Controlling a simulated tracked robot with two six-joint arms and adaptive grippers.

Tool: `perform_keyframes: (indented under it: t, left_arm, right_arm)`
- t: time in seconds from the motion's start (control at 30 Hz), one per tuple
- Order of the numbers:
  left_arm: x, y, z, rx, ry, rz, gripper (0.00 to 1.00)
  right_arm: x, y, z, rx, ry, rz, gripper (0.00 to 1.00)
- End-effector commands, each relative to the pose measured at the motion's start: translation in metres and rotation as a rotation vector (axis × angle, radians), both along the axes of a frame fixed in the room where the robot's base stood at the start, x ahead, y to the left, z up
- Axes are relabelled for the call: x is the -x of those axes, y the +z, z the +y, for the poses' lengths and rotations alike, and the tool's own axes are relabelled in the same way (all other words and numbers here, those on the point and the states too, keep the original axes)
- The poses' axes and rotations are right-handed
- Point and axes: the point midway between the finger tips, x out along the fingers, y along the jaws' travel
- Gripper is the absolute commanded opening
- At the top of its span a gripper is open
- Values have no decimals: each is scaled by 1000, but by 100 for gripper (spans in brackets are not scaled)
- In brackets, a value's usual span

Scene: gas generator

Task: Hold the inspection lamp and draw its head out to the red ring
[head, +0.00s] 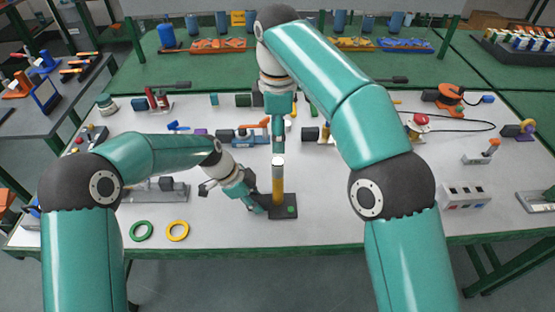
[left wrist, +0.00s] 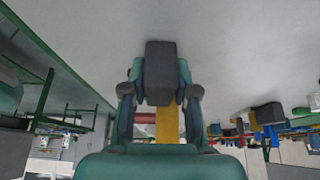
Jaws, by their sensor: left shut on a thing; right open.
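The inspection lamp (head: 278,187) stands upright near the table's front edge, with a yellow body, a pale top and a dark square base (head: 285,212). My left gripper (head: 262,207) comes in low from the left and is shut on the lamp near its base. In the left wrist view, the left gripper (left wrist: 160,100) has its fingers on both sides of a dark block, with the yellow body (left wrist: 168,126) beyond. My right gripper (head: 278,150) is open and points down right over the lamp's top; whether it touches is unclear. No red ring is visible.
A green ring (head: 142,231) and a yellow ring (head: 178,231) lie at the front left. A white socket box (head: 466,196) stands at the right. Several tools and parts line the back of the table.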

Motion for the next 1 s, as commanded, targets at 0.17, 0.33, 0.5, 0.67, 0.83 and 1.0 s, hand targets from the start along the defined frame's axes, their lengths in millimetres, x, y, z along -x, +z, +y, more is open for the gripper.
perform_keyframes:
  t: [0.17,0.33,0.5,0.67,0.83,1.0]
  left_arm:
    - [0,-1,0,-1,0,1,0]
    - [0,-1,0,-1,0,1,0]
    - [0,-1,0,-1,0,1,0]
    - [0,0,0,0,0,1,0]
    - [0,0,0,0,0,1,0]
    - [0,0,0,0,0,1,0]
  right_arm:
    - [0,-7,0,2,1,3,56]
    - [1,-25,-1,2,0,5,56]
    - [1,-48,-1,2,0,4,56]
    - [1,-69,0,2,0,4,56]
    - [0,-83,0,1,0,2,56]
    - [0,-89,0,1,0,2,56]
